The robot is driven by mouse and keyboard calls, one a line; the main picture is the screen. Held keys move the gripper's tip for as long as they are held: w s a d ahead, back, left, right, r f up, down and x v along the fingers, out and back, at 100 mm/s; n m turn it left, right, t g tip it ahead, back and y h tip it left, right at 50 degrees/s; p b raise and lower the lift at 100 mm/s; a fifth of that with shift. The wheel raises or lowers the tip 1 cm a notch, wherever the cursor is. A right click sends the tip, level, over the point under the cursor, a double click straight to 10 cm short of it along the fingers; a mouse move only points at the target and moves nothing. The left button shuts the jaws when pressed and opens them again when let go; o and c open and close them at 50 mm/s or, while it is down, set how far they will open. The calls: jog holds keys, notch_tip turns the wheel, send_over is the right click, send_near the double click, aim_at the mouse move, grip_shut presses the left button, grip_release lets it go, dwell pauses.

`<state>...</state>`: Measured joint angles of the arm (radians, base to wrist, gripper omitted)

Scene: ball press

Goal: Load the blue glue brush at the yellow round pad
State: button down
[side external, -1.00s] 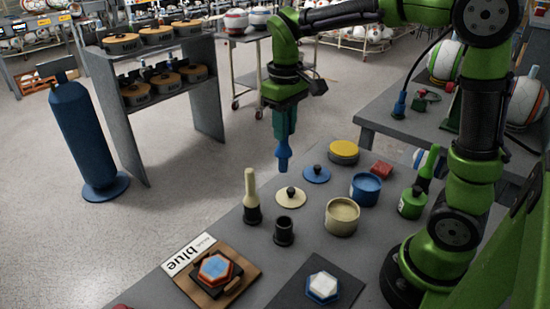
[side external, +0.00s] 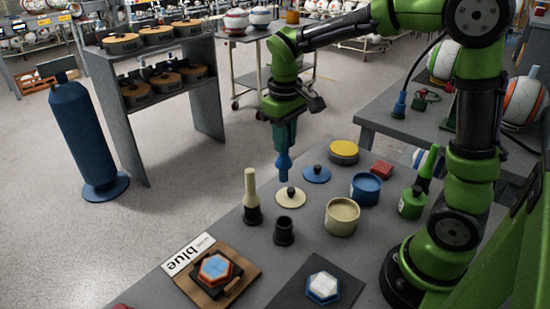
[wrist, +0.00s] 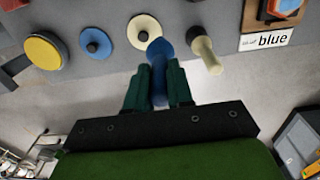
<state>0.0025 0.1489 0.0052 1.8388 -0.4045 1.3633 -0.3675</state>
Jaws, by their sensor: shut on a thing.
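The blue glue brush (side external: 284,165) hangs with its bulbous end down in my gripper (side external: 284,142). In the wrist view, the brush (wrist: 158,78) sits between the two dark green fingers of my gripper (wrist: 157,88), which are shut on it. The yellow round pad (side external: 343,149) lies on the far part of the table, to the right of the brush in the side view. It also shows in the wrist view (wrist: 43,56) at the left. The brush end appears above or near the cream disc with a black knob (side external: 291,198); the exact gap is unclear.
A blue disc (side external: 316,175), blue pot (side external: 365,190), cream pot (side external: 341,218) and red block (side external: 382,169) stand near the pad. A cream brush (side external: 251,186) stands upright beside an empty black holder (side external: 284,232). A "blue" sign (side external: 188,254) lies in front.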

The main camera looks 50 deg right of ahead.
jog(key=s+d+r+h, duration=0.1)
jog(key=d+h, duration=0.3)
jog(key=d, duration=2.3)
jog(key=shift+f, duration=3.6)
notch_tip(320, 180, up, 7)
